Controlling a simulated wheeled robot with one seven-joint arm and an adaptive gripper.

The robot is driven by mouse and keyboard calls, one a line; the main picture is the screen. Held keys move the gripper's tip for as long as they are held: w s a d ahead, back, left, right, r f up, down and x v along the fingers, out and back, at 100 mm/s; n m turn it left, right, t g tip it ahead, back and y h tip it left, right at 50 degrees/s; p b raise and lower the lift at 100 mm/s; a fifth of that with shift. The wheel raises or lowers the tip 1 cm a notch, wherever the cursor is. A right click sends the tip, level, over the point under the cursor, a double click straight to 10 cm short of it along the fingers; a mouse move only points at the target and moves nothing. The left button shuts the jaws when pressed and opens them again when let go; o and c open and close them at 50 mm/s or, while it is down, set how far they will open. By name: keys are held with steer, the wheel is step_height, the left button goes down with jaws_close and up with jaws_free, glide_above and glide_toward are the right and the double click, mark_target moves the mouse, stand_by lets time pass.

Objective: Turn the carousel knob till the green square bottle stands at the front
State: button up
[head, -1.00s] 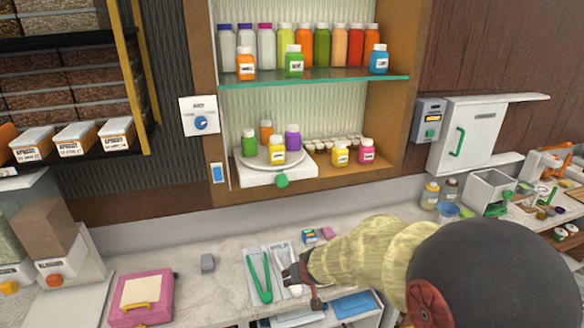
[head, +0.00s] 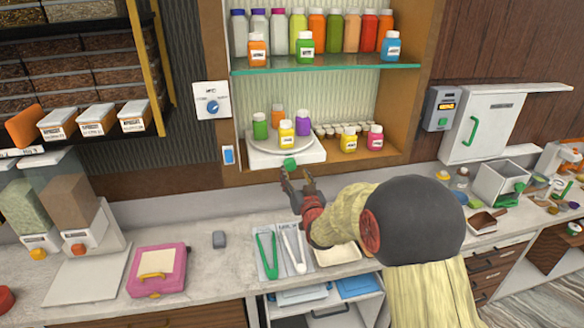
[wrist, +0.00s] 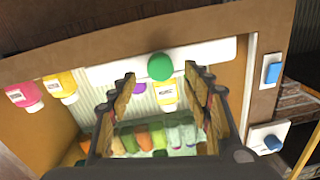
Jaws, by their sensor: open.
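The carousel (head: 260,147) is a round white turntable on a white base in the lower shelf bay. Its green knob (head: 290,164) sticks out at the base's front and also shows in the wrist view (wrist: 160,66). The green square bottle (head: 260,126) stands at the carousel's left. A yellow bottle (head: 287,134) stands at the front, an orange one (head: 277,116) at the back and a purple one (head: 303,123) at the right. My gripper (head: 297,176) is open and empty just below the knob. In the wrist view the knob lies beyond and between the fingertips (wrist: 165,82), apart from them.
A yellow jar (head: 348,140) and a pink jar (head: 375,137) stand right of the carousel. A glass shelf (head: 330,69) with several bottles is above. Tongs (head: 267,256) and a pink box (head: 159,270) lie on the counter below.

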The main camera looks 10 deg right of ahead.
mark_target(291, 167)
steer(key=shift+w+a+p, duration=0.1)
steer(key=shift+w+p, duration=0.3)
steer(key=shift+w, duration=2.05)
steer(key=shift+c, duration=1.2)
steer(key=c, duration=0.9)
